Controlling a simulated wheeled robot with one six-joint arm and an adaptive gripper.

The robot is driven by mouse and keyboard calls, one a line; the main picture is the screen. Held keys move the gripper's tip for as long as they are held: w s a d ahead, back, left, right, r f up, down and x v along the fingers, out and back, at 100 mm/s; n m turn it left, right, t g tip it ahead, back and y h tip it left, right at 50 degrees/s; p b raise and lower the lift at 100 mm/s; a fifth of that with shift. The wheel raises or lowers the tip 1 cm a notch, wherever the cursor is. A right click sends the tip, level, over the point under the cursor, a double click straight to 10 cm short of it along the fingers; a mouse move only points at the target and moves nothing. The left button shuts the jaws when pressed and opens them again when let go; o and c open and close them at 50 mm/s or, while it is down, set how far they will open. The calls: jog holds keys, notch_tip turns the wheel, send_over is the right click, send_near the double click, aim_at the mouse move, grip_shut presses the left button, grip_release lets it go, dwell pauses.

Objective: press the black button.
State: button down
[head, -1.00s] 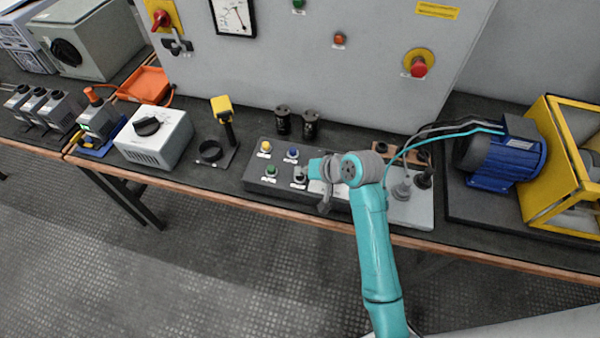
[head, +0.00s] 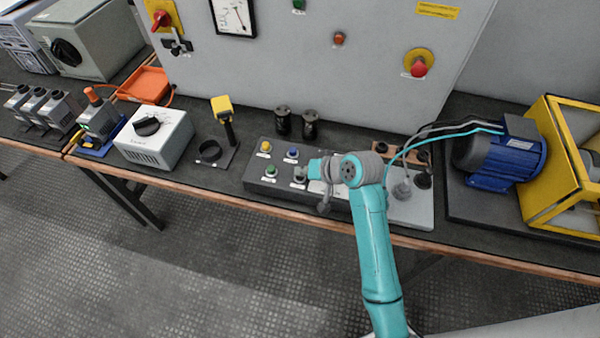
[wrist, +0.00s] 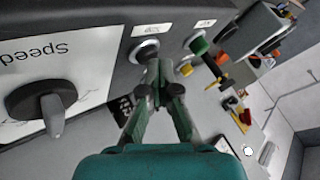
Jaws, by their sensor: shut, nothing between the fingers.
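The black button (wrist: 146,47) sits in a silver ring beside a white label, partly covered by my fingertips in the wrist view. It is on the dark grey control box (head: 262,187), at the front of the bench. My gripper (wrist: 162,80) is shut and empty, its fingertips right at the button's edge in the picture. I cannot tell whether they touch it or whether it is pressed in. In the head view my wrist and gripper cover much of the button's area.
A green button (head: 271,170), yellow button (head: 265,147) and blue button (head: 292,153) share the box. A black speed dial (wrist: 45,105) is close beside my gripper. Two black cylinders (head: 283,121) stand behind the box. A blue motor (head: 505,158) is at right.

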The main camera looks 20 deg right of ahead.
aim_at(302, 177)
jog(key=shift+r, duration=1.15)
jog(key=shift+r, duration=2.5)
jog(key=shift+s+f, duration=0.1)
